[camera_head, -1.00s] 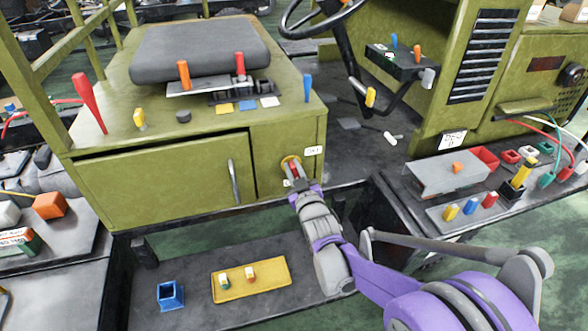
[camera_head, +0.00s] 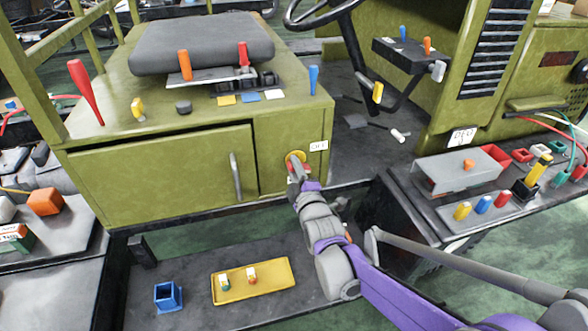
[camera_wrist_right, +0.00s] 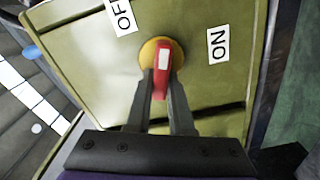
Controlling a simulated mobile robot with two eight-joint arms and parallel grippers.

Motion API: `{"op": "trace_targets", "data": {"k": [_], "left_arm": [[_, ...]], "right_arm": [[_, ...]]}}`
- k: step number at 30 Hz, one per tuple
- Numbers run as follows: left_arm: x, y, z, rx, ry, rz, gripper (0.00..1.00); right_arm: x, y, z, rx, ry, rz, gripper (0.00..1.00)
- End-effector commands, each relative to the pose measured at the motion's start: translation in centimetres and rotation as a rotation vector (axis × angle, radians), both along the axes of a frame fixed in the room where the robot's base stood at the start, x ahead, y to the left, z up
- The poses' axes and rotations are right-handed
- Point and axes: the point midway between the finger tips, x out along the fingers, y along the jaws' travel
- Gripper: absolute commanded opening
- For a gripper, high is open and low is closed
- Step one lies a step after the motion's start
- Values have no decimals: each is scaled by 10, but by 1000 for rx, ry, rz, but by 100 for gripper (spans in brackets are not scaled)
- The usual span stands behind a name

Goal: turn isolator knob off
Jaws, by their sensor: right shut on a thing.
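The isolator knob is a red handle with a white mark on a round yellow plate (camera_head: 296,156), on the green cabinet front. In the right wrist view the red knob (camera_wrist_right: 163,72) stands between my right gripper's fingers (camera_wrist_right: 163,95), which are shut on its sides. The handle lies nearly upright in that picture, between the OFF label (camera_wrist_right: 123,15) at upper left and the ON label (camera_wrist_right: 218,45) at right. In the head view my right gripper (camera_head: 298,172) covers much of the knob, and the OFF label (camera_head: 318,146) is beside it. My left gripper is not in view.
A cabinet door handle (camera_head: 236,177) is left of the knob. Below is a dark step with a yellow tray (camera_head: 268,287) and a blue holder (camera_head: 168,296). A side bench at right holds a grey box (camera_head: 462,170) and coloured pegs.

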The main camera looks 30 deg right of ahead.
Motion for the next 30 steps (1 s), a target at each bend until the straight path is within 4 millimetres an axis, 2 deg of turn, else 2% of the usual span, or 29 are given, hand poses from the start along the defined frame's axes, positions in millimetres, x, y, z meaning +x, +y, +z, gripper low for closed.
{"op": "trace_targets", "data": {"k": [12, 30], "left_arm": [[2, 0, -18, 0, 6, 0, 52], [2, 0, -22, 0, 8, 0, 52]], "right_arm": [[0, 1, -6, -274, 68, 1, 0], [0, 1, -6, -360, 89, 1, 0]]}}
